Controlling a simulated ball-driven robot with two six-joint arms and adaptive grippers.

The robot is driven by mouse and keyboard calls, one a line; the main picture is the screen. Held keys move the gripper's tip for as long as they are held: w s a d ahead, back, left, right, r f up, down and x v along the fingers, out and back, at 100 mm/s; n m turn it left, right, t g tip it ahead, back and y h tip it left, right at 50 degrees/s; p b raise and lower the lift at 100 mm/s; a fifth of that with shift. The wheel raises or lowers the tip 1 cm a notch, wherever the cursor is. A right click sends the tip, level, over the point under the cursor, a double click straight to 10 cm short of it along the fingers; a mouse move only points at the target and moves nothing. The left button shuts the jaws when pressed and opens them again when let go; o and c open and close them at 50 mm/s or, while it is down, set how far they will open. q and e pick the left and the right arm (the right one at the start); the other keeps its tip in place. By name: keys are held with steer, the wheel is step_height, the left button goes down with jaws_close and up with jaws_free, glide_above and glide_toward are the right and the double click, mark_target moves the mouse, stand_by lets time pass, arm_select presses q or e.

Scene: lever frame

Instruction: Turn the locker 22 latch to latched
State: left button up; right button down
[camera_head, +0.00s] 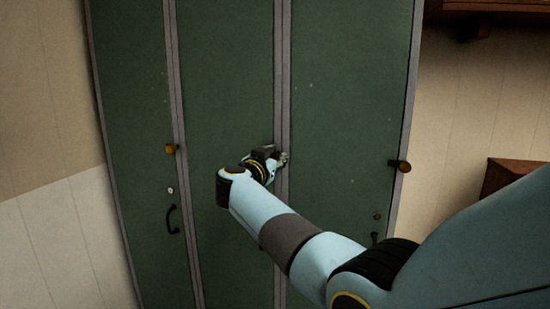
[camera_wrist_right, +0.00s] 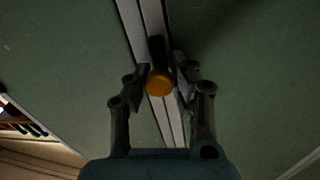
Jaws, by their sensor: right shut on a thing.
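The latch being held has a round orange knob (camera_wrist_right: 159,83) and a dark bar (camera_wrist_right: 157,50), lying along the grey strip between two green doors in the right wrist view. My right gripper (camera_wrist_right: 160,74) is shut on this latch, with one finger on each side of the knob. In the head view my right gripper (camera_head: 281,158) is at the strip between the middle and right doors and hides most of the latch. No locker number is readable, so I cannot tell which one is 22. My left gripper is not in view.
The green locker bank (camera_head: 225,70) has similar latches, one with an orange knob (camera_head: 171,149) on the left strip and another (camera_head: 402,167) at the right edge. A dark handle (camera_head: 172,219) stands out from the left door. A brown wooden box (camera_head: 510,176) is at the right.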

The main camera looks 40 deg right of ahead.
steer(key=m+p, duration=0.2)
steer(key=m, duration=0.1)
steer(key=shift+m, duration=0.4)
steer(key=m+p, duration=0.1)
steer(key=m, duration=0.3)
steer(key=shift+s+y, duration=0.1)
steer(key=shift+y, duration=0.3)
steer(key=m, duration=0.4)
steer(key=shift+f+y+p, duration=0.15)
steer(key=shift+y+p, duration=0.15)
steer(key=shift+p, duration=0.1)
steer(key=shift+f+m+y+b, duration=0.1)
steer(key=shift+m+y+b, duration=0.2)
steer(key=shift+m, duration=2.2)
steer(key=shift+t, duration=0.3)
steer(key=c, duration=1.1)
jaws_free()
